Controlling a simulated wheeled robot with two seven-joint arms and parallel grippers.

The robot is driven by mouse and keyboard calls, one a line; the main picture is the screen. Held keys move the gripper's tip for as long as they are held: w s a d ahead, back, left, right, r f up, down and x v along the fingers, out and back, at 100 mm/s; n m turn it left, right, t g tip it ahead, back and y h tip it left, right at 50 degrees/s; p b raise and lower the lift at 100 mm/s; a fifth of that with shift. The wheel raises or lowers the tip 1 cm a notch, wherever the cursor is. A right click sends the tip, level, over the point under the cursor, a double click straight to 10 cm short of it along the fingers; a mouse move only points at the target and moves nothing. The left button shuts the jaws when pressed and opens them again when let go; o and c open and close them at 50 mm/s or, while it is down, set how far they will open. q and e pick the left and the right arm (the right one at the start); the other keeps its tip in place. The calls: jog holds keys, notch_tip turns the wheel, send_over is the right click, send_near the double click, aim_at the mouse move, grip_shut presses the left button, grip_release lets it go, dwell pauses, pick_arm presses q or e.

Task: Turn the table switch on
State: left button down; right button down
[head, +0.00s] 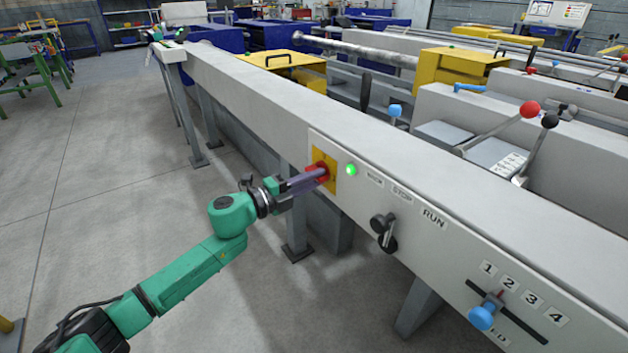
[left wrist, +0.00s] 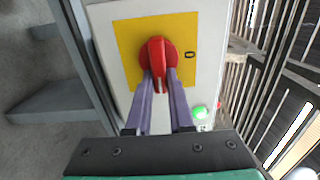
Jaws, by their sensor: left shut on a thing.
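The table switch is a red rotary knob (head: 323,171) on a yellow plate (head: 331,184) at the left end of the runout table's front panel. In the left wrist view, the red knob (left wrist: 157,57) has its grip lying along the picture's upright direction, and a "0" mark shows on the yellow plate (left wrist: 127,42) to its right. My left gripper (head: 313,177) is shut on the knob's grip, with its purple fingers (left wrist: 160,84) on either side. The fingers hide part of the grip. My right gripper is in neither view.
A green lamp (head: 351,170) beside the plate looks lit. To its right are a black lever (head: 384,228) by the STOP and RUN labels and a blue-knobbed slider (head: 484,315) under numbered labels. Open floor (head: 110,190) lies at the left.

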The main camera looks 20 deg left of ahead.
pick_arm(q)
jog(key=shift+f, duration=0.1)
jog(key=c, duration=0.8)
grip_release()
jog(key=shift+s, duration=0.1)
jog(key=p+v, duration=0.1)
jog(key=v, duration=1.3)
jog(key=shift+s, duration=0.2)
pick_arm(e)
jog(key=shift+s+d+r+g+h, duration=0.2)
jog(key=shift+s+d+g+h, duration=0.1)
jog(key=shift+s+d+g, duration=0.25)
pick_arm(q)
jog(key=shift+a, duration=0.1)
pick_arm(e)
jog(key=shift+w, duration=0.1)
